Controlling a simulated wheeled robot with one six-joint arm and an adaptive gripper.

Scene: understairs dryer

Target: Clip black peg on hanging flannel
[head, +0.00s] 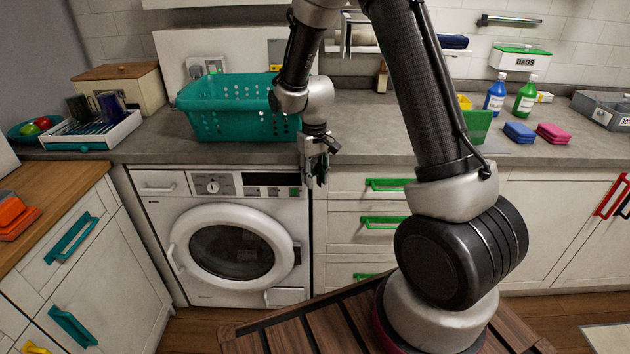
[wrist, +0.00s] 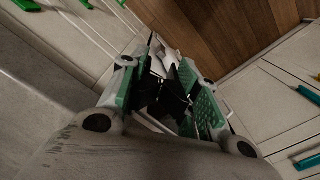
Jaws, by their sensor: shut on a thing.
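My gripper (head: 318,178) points down just in front of the counter edge, above the right top corner of the white front-loading machine (head: 228,240). In the wrist view its green-padded fingers (wrist: 163,88) are closed around a dark thing, which looks like the black peg (wrist: 152,92). The peg's shape is hard to make out among the dark finger parts. In the head view the peg is too small and dark to tell from the fingers. I cannot pick out a hanging flannel in either view; my arm covers part of the back wall.
A teal basket (head: 235,110) stands on the counter just left of my gripper. Green-handled drawers (head: 350,205) are right of the machine. Bottles (head: 495,93) and sponges (head: 553,133) sit at the right. The counter between basket and arm is mostly clear.

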